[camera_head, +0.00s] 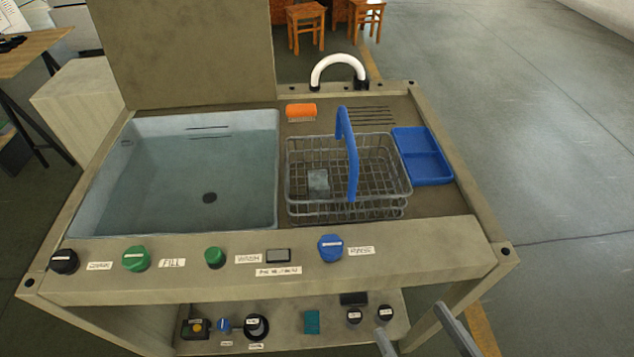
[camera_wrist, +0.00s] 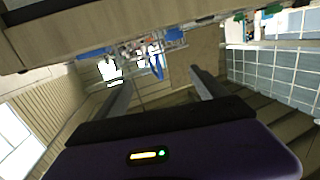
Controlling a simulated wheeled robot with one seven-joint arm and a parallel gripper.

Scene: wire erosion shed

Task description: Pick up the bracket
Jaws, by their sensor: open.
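A small pale grey piece (camera_head: 318,181), which looks like the bracket, lies inside the wire basket (camera_head: 378,207) in the head view. It is left of the basket's blue handle (camera_head: 353,165), and wires partly cover it. My gripper (camera_head: 409,318) is at the lower right, in front of the wash station's front panel and well apart from the basket. Its two fingers are spread with nothing between them. They also show in the wrist view (camera_wrist: 160,78). I cannot make out the bracket in the wrist view.
A tank of water (camera_head: 180,180) is left of the basket, and a blue tray (camera_head: 424,155) is right of it. An orange-topped brush (camera_head: 300,111) and a white curved spout (camera_head: 338,66) are behind. Knobs (camera_head: 331,248) line the front panel above a lower shelf (camera_head: 283,325).

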